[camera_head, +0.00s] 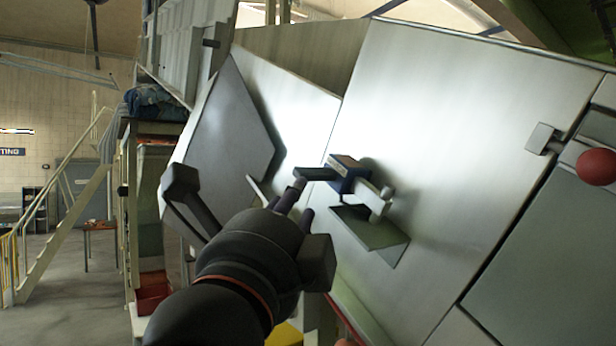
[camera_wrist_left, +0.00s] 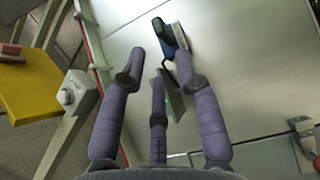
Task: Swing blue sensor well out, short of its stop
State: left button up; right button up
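The blue sensor (camera_head: 342,184) is a small dark-blue block on a short grey arm against a sloping metal panel (camera_head: 455,120). It has a brownish top and a dark bar sticking out to the left. In the left wrist view the blue sensor (camera_wrist_left: 163,38) lies just past the fingertips. My left gripper (camera_head: 301,198) reaches up from below, close to the sensor's left side. In the left wrist view the left gripper (camera_wrist_left: 160,53) has its purple-grey fingers spread apart. I cannot tell whether a finger touches the sensor. My right gripper is in neither view.
A small greenish plate (camera_head: 372,232) juts from the panel just below the sensor. A red knob (camera_head: 597,166) on a bracket stands at the right. A yellow surface (camera_wrist_left: 38,85) shows at the left of the wrist view. Open floor lies far left.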

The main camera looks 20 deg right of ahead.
aim_at(310, 178)
pick_arm(q)
jog(key=p+x, duration=0.3)
jog(key=x, duration=0.6)
jog(key=shift+w+d+r, duration=0.1)
jog(key=shift+w, duration=0.05)
jog(key=shift+w+d, duration=0.1)
jog(key=shift+w, duration=0.1)
grip_shut()
